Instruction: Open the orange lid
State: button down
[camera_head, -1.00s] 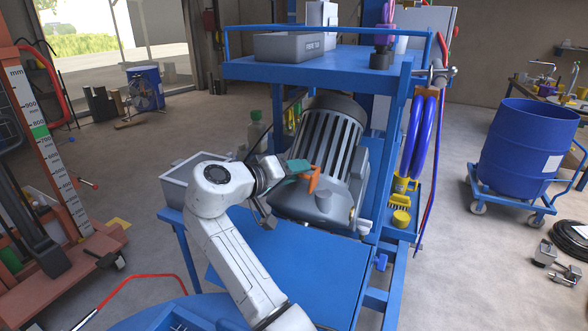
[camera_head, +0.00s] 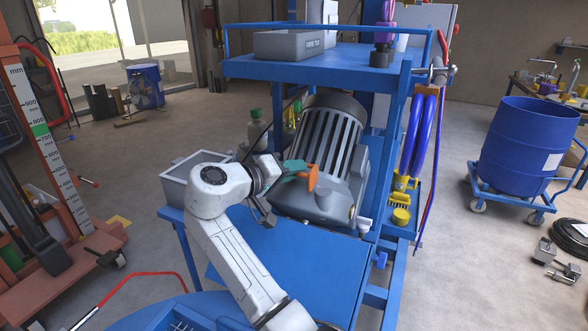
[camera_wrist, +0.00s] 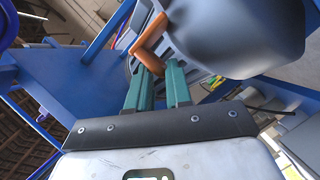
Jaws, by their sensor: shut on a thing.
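The orange lid (camera_head: 312,178) is a small orange piece at the side of the grey ribbed motor (camera_head: 327,140). In the wrist view the orange lid (camera_wrist: 149,43) looks like a bent bar against the grey housing (camera_wrist: 225,35). My gripper (camera_head: 303,170) has teal fingers, and their tips are at the orange lid. In the wrist view my gripper (camera_wrist: 160,68) is shut on the lower end of the orange bar. The fingertips partly hide that end. I cannot tell how far the lid stands from the housing.
The motor sits on a blue frame with a blue plate (camera_head: 290,265) in front. A blue shelf (camera_head: 345,62) overhangs it, bearing a grey bin (camera_head: 290,45). A grey box (camera_head: 190,180) stands left of the motor. Blue hoses (camera_head: 415,130) hang at the right.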

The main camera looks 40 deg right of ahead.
jog(key=shift+w+a+f+n+g+h, duration=0.1)
jog(key=shift+w+f+n+g+h, duration=0.2)
jog(key=shift+f+n, duration=0.35)
jog(key=c, duration=1.2)
grip_release()
jog(key=shift+r, duration=0.1)
jog(key=shift+a, duration=0.1)
jog(key=a, duration=0.3)
jog(key=a+r+b, duration=0.1)
jog(key=a, duration=0.3)
jog(key=a+b, duration=0.1)
jog(key=a, duration=0.2)
jog(key=shift+w+a+r, duration=0.25)
jog(key=shift+w+r, duration=0.05)
jog(key=shift+r, duration=0.1)
jog(key=shift+c, duration=0.2)
